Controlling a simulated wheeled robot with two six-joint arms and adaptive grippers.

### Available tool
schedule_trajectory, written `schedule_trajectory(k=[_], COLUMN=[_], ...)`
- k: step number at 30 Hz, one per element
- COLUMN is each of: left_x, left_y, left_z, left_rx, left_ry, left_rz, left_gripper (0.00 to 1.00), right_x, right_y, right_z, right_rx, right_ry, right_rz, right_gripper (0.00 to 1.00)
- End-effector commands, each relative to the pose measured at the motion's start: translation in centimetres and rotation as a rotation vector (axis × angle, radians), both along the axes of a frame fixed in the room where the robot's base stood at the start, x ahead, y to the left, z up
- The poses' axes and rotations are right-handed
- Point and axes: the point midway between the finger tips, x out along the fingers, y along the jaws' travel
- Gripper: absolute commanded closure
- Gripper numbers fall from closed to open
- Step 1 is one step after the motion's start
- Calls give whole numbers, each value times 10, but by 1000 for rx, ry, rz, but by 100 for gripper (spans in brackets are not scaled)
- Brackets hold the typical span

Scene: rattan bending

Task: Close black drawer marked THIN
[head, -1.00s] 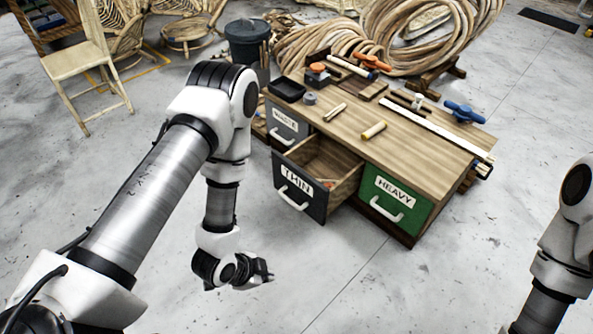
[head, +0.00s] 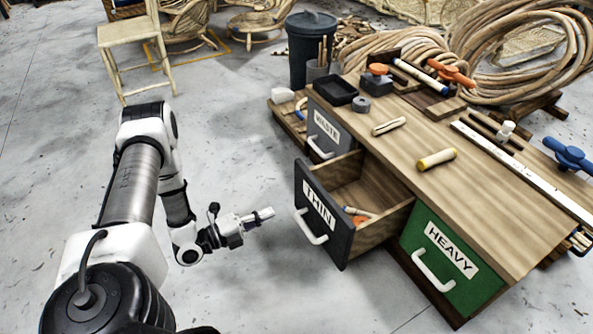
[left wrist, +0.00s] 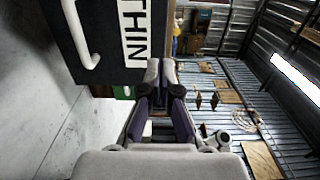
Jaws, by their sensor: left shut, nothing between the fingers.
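The black drawer marked THIN (head: 323,222) stands pulled out from the wooden workbench (head: 480,215) in the head view, with a white handle on its front. A few small items lie inside it. My left gripper (head: 262,215) is shut and empty, a little to the left of the drawer front and apart from it. In the left wrist view the drawer front (left wrist: 105,40) with its THIN label shows at upper left, and the shut fingers (left wrist: 160,75) point ahead beside it. My right gripper is not in view.
The grey WASTE drawer (head: 322,130) and green HEAVY drawer (head: 445,262) flank it and look shut. Tools and rattan pieces lie on the bench top. A dark bin (head: 308,50) and a chair (head: 130,45) stand behind. The floor in front is clear.

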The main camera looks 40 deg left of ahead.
Motion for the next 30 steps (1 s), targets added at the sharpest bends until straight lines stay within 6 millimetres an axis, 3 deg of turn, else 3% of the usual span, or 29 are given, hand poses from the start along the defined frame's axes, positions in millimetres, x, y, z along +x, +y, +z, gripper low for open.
schedule_trajectory(k=[18,23,30], left_x=[111,124,125], left_y=[-47,-52,-52], left_z=[-3,0,2], left_rx=[1,0,-1], left_ry=[-1,0,1], left_rz=[-3,-2,-1], left_gripper=[100,100,100], right_x=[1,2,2], right_y=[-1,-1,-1], right_z=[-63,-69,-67], right_rx=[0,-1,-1], right_ry=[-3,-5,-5], right_rz=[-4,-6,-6], right_gripper=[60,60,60])
